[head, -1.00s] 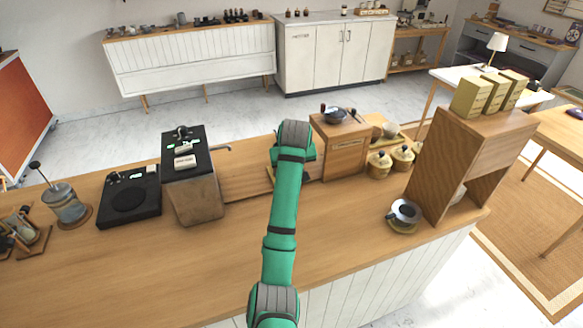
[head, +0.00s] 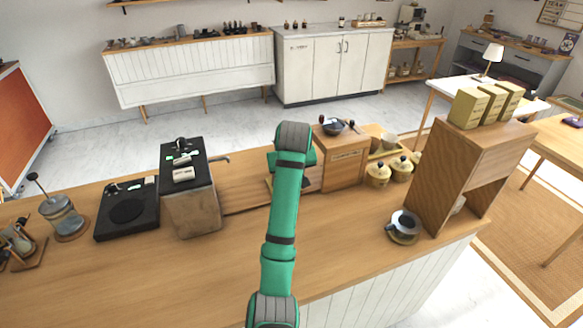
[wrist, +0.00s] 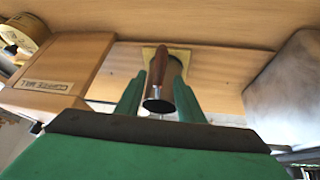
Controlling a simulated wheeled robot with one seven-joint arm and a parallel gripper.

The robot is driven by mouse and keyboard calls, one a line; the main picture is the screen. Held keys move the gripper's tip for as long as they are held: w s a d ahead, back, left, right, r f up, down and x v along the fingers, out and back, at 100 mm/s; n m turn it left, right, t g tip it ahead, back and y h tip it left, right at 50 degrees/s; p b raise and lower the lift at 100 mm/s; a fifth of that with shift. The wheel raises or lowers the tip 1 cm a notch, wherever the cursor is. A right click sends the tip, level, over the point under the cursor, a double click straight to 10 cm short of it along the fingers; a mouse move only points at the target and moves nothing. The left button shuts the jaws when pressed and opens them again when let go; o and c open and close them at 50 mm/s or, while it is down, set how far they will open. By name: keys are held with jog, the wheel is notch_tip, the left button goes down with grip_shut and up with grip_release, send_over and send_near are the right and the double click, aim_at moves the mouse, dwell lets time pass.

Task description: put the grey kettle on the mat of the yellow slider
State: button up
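In the wrist view the grey kettle (wrist: 178,62) is partly hidden behind its own brown handle (wrist: 160,72), which points toward the camera. The handle lies between the two green fingers of my gripper (wrist: 161,82); I cannot tell whether both fingers touch it. A yellow square (wrist: 148,54), which looks like the slider's mat, shows beside and behind the kettle. I cannot tell whether the kettle rests on it. In the head view my green arm reaches over the counter and hides the fingers, the kettle and most of what is there.
A dark-topped coffee machine (head: 190,205) stands left of my arm and a wooden box (head: 342,165) right of it. Yellow pots (head: 378,174) and a wooden shelf (head: 462,165) stand farther right. The counter's front (head: 180,285) is clear.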

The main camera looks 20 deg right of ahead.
jog(key=v, duration=0.7)
jog(key=shift+s+r, duration=0.15)
jog(key=shift+s, duration=0.05)
dwell(0.3)
jog(key=shift+w, duration=0.1)
